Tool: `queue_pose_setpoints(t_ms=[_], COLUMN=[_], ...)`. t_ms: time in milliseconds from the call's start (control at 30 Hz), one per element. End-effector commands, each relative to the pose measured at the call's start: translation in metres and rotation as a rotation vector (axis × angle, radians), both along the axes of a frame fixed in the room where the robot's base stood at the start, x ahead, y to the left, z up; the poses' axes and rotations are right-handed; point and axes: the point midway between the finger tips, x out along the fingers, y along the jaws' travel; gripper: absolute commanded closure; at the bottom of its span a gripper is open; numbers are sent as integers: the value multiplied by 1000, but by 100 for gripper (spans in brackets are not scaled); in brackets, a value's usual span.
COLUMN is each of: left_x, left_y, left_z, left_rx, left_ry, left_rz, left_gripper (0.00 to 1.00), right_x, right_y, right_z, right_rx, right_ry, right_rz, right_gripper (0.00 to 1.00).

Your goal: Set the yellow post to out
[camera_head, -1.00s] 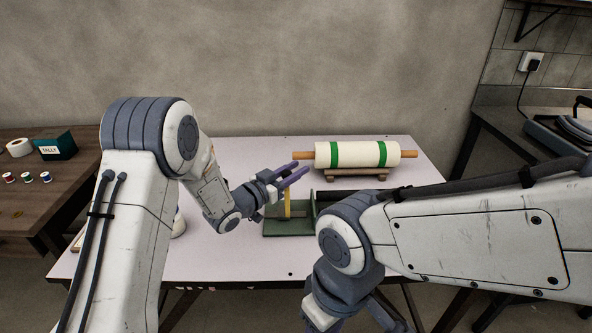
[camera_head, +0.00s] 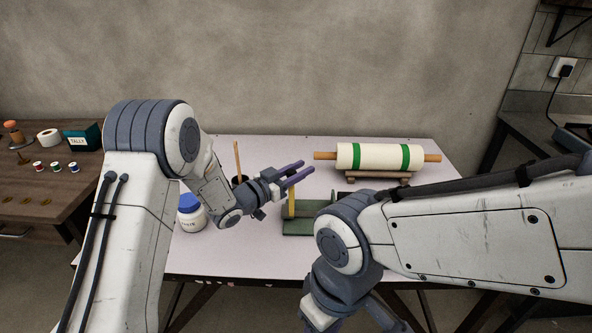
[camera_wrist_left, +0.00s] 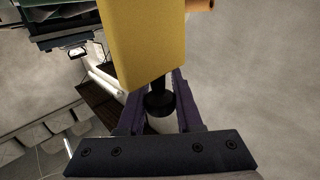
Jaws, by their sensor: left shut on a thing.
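The yellow post (camera_head: 291,203) stands upright near the left end of the green base (camera_head: 299,228) on the pale table. In the left wrist view the post (camera_wrist_left: 145,40) is a large yellow block with a black knob (camera_wrist_left: 160,98) on its near side. My left gripper's purple fingers (camera_head: 298,174) lie either side of that knob and are shut on it. The far right of the base is hidden behind my right arm. My right gripper (camera_head: 385,315) is low at the bottom edge, partly cut off, and its jaws are unclear.
A white roller with green bands (camera_head: 375,157) lies on a wooden cradle (camera_head: 376,179) behind the base. A blue-lidded jar (camera_head: 192,216) and an upright stick (camera_head: 237,160) stand left. A brown side table (camera_head: 30,195) holds spools, tape and a green box.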

Motion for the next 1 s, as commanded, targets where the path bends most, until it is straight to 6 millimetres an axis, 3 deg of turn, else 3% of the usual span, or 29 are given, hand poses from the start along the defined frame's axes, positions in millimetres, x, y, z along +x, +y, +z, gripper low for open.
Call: queue_pose_setpoints(t_ms=[267,300,367,733,1000], left_x=[2,2,2,-1,-30], left_y=[3,4,4,3,39], left_z=[1,1,1,0,0], left_rx=[-3,-3,-3,-1,-2], left_ry=[0,0,0,2,2], left_rz=[6,7,6,1,5], left_gripper=[100,55,37,37,37], right_x=[0,0,0,0,0], right_y=[0,0,0,0,0], right_z=[0,0,0,0,-1], right_rx=[0,0,0,0,0], right_ry=[0,0,0,0,0], right_rz=[0,0,0,0,0], right_gripper=[50,50,50,50,50])
